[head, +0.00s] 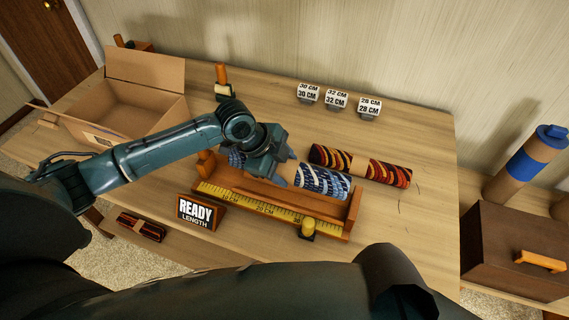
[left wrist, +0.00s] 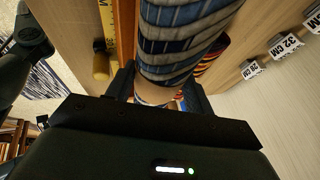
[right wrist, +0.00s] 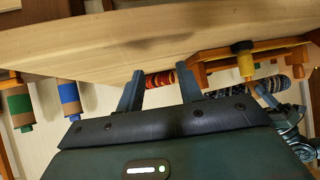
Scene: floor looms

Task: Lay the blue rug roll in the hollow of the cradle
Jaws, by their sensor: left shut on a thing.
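The blue rug roll (head: 322,182), with blue and white patterned ends and a tan middle, is held crosswise in my left gripper (head: 279,174). The left wrist view shows the roll (left wrist: 180,40) between the fingers. The wooden cradle (head: 347,217), with a yellow ruler along its front, stands on the table under the roll. The roll lies roughly along the cradle; I cannot tell whether it touches it. My left gripper hides the roll's middle and part of the hollow. My right gripper (right wrist: 160,92) is open and empty, away from the cradle.
A red and orange patterned roll (head: 388,173) lies behind the cradle. A READY LENGTH sign (head: 198,213) stands in front. An open cardboard box (head: 137,100) is at the left, several length tags (head: 336,99) at the back. A wooden chest (head: 508,248) is at the right.

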